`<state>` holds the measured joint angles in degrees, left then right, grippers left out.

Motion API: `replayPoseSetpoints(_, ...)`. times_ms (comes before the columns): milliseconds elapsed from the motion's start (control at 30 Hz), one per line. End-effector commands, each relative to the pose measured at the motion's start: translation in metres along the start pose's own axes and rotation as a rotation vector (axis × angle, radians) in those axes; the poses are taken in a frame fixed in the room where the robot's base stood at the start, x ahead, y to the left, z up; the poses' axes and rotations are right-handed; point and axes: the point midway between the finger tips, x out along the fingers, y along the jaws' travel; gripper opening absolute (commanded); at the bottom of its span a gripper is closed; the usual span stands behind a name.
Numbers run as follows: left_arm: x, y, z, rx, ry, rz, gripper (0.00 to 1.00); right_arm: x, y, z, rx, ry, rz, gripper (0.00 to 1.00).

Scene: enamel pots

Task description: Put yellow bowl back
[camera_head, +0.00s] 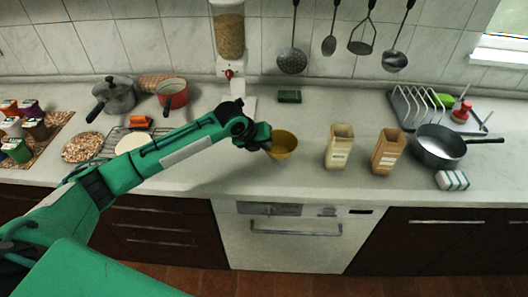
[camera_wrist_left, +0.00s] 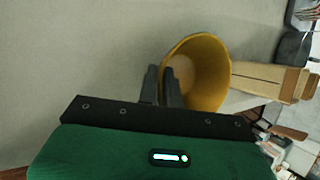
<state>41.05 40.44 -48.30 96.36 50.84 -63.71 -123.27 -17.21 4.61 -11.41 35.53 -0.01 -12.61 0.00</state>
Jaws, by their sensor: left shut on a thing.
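The yellow bowl (camera_head: 283,144) is at the middle of the counter in the head view, at the end of my left arm. My left gripper (camera_head: 266,142) is shut on the bowl's near-left wall. In the left wrist view the bowl (camera_wrist_left: 201,72) shows its open, empty inside, and the two dark fingers of my left gripper (camera_wrist_left: 162,84) are at its rim. I cannot tell whether the bowl touches the counter. My right gripper is not in view.
Two tan containers (camera_head: 339,147) (camera_head: 387,151) stand to the right of the bowl. A grey pan (camera_head: 440,146) and a dish rack (camera_head: 413,106) are farther right. A cereal dispenser (camera_head: 229,40) stands behind. The counter's front middle is clear.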

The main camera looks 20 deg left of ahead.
Motion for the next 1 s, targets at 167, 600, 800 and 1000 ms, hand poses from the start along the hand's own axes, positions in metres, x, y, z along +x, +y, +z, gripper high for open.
replayPoseSetpoints(167,0.018,0.010,-0.009,-0.002,0.004,0.001,0.00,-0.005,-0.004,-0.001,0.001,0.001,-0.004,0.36)
replayPoseSetpoints(600,0.035,0.018,-0.016,0.000,0.000,0.001,0.00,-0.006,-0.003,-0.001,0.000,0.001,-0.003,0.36)
replayPoseSetpoints(800,0.035,0.018,-0.016,0.000,0.001,0.001,0.27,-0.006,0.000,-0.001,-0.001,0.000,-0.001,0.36)
replayPoseSetpoints(1000,0.034,0.018,-0.016,0.000,0.001,0.001,0.27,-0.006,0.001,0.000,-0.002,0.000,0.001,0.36)
